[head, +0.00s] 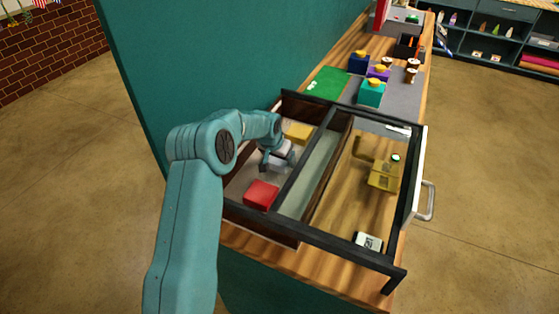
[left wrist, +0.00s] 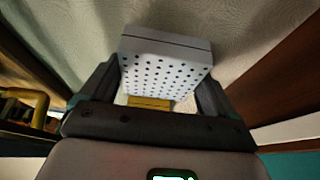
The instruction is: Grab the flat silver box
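The flat silver box (head: 278,164) lies on the floor of the drawer's left compartment, partly hidden by my left gripper (head: 276,157). In the left wrist view the box (left wrist: 165,65) is pale grey with rows of dark dots. It lies between the spread fingers of the left gripper (left wrist: 158,90), slightly turned against them. I see no clear grip on it; whether a finger touches its side I cannot tell. My right gripper is not in view.
A red box (head: 261,195) lies nearer in the same compartment and a yellow box (head: 298,132) farther back. Dark walls and a divider (head: 327,168) bound the compartment. The right compartment holds a yellow object (head: 383,176) and a small labelled box (head: 368,242).

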